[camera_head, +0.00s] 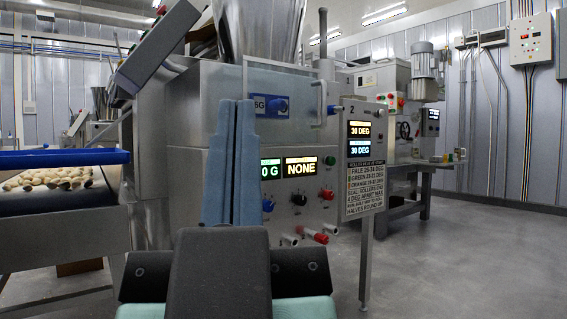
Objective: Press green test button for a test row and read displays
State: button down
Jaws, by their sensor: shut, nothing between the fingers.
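A steel machine stands ahead, with a front panel. One panel display (300,166) reads NONE. A second display (270,169) shows "0 G", its left part hidden behind my gripper. A black knob (299,199) and a red one (327,193) are further right.
Red-tipped fittings (314,236) jut from the machine's lower front. Another machine (400,110) stands behind. The grey floor (470,260) at right is clear.

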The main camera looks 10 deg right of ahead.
jog(key=shift+r, duration=0.1)
dwell(0.3)
notch_tip(320, 180, up, 32)
jog(key=p, duration=3.2)
